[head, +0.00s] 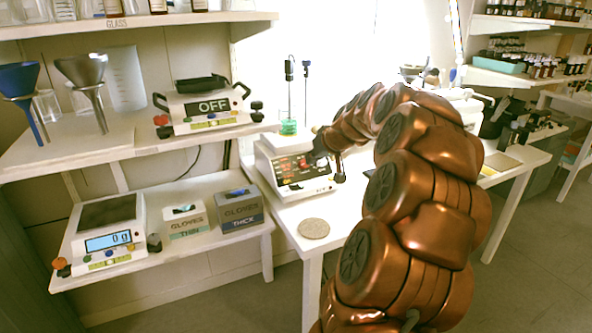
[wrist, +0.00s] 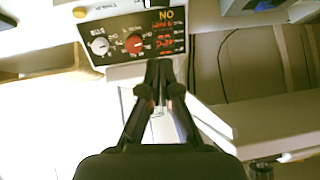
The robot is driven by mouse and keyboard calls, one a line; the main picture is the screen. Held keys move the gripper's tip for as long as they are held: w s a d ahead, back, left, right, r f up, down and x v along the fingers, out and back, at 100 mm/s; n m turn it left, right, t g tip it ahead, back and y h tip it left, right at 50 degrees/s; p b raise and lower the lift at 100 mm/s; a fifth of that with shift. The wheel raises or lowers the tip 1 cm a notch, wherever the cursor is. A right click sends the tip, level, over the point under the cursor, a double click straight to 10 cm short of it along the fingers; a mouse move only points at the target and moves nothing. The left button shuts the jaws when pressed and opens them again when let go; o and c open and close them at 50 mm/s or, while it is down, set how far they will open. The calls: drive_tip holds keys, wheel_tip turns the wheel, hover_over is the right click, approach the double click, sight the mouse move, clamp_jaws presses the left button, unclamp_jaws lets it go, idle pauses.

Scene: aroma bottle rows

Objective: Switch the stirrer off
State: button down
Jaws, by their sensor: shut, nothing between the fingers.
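The stirrer (head: 290,180) is a white box with a black front panel and red lit digits, standing on the white table; a beaker of green liquid (head: 289,127) sits on top. In the wrist view its panel (wrist: 117,55) appears upside down, with a white knob (wrist: 99,45), a red knob (wrist: 134,43), a red display and a yellow label that reads ON when turned over. My gripper (wrist: 160,66) is shut and empty, its tips just in front of the panel's edge; contact cannot be told. In the head view my arm partly hides it.
A device with an OFF sign (head: 213,106) stands on the left shelf. A scale (head: 107,240) and two glove boxes (head: 240,210) are on the lower shelf. A round disc (head: 314,228) lies on the table (head: 290,215) before the stirrer. Thin probes rise behind the beaker.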

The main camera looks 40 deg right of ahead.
drive_tip(key=shift+w+a+p, duration=0.1)
drive_tip(key=shift+a+p, duration=0.05)
drive_tip(key=shift+p, duration=0.45)
hover_over(296, 188)
drive_tip(key=f, duration=0.6)
drive_tip(key=shift+d+f, duration=0.3)
drive_tip(key=shift+f, duration=0.05)
wheel_tip(296, 188, down, 3)
drive_tip(key=shift+w+a, duration=0.15)
drive_tip(key=shift+a+f, duration=0.1)
drive_tip(key=shift+f, duration=0.55)
